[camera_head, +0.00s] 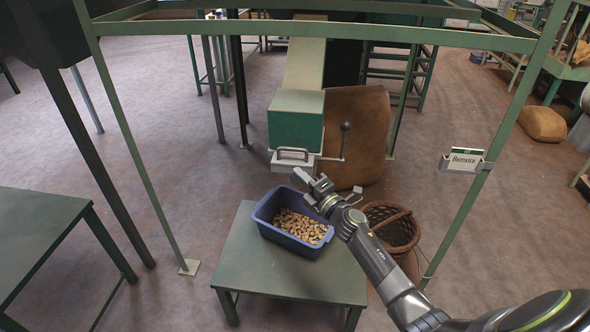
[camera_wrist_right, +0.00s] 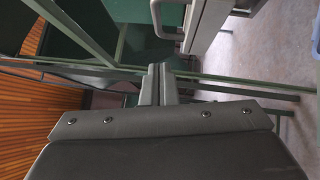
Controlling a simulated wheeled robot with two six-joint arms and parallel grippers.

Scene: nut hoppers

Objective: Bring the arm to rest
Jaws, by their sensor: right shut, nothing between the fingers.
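My right gripper (camera_head: 312,180) is shut and empty. In the head view it shows just below the hopper's outlet, near the right rim of the blue bin, apart from the bin. In the right wrist view its closed fingers (camera_wrist_right: 158,82) point up the picture with nothing between them. The green hopper (camera_head: 296,130) has a grey metal outlet with a handle (camera_head: 292,153) and a lever with a dark knob (camera_head: 346,127) standing up at its right. A blue bin (camera_head: 263,222) holds a layer of brown nuts (camera_head: 298,225). My left gripper is not in view.
The bin stands on a low green table (camera_head: 255,275). A wicker basket (camera_head: 392,228) and a large brown sack (camera_head: 357,120) stand on the floor beside and behind it.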

